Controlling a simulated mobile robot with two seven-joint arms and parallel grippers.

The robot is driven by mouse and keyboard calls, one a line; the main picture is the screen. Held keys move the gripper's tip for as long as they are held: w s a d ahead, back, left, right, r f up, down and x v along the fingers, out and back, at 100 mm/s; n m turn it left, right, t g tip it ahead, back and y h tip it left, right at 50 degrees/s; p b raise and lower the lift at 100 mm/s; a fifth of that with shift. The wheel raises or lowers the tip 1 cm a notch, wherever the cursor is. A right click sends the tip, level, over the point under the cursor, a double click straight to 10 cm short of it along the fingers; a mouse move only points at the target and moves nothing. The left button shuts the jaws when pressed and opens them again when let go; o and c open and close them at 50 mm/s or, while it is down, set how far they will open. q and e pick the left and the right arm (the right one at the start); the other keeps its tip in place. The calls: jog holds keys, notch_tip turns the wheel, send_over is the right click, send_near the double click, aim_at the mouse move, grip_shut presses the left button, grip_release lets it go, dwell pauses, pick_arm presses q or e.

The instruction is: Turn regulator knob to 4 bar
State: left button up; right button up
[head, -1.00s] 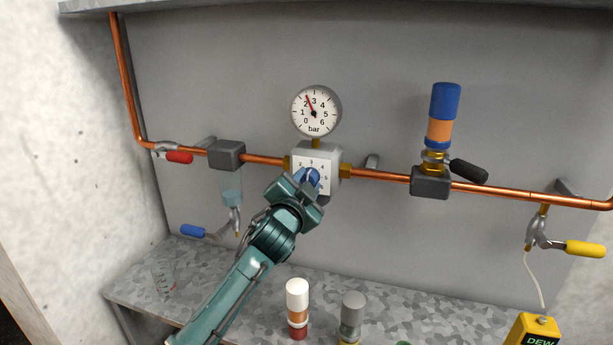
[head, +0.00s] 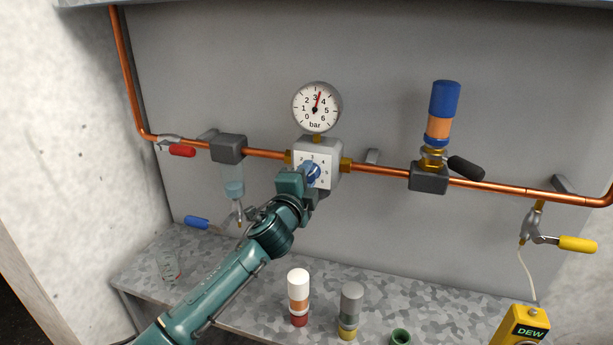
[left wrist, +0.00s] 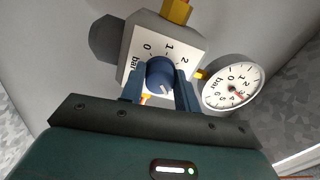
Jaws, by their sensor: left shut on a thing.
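The blue regulator knob (head: 312,172) sits on the white dial face of the grey regulator block (head: 331,160), at the middle of the pipe. My left gripper (head: 306,180) is shut on the knob, and its jaws hide part of the dial numbers. In the left wrist view the knob (left wrist: 160,73) lies between my two fingers (left wrist: 158,88). The round gauge (head: 317,108) stands above the block. Its red needle points a little past 3, between 3 and 4 bar. My right gripper is not in view.
A copper pipe (head: 390,170) runs along the wall. Red (head: 182,151), blue (head: 197,222), black (head: 466,168) and yellow (head: 577,244) valve handles stick out. Two small canisters (head: 299,297) (head: 350,310) and a yellow DEW meter (head: 524,328) stand low in front.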

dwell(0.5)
pick_arm(q)
jog(key=o, duration=1)
jog(key=shift+c, duration=0.2)
jog(key=shift+s, duration=0.1)
jog(key=b+v, duration=0.1)
jog(key=v, duration=1.2)
jog(key=shift+b, duration=0.35)
jog(key=shift+f, duration=0.15)
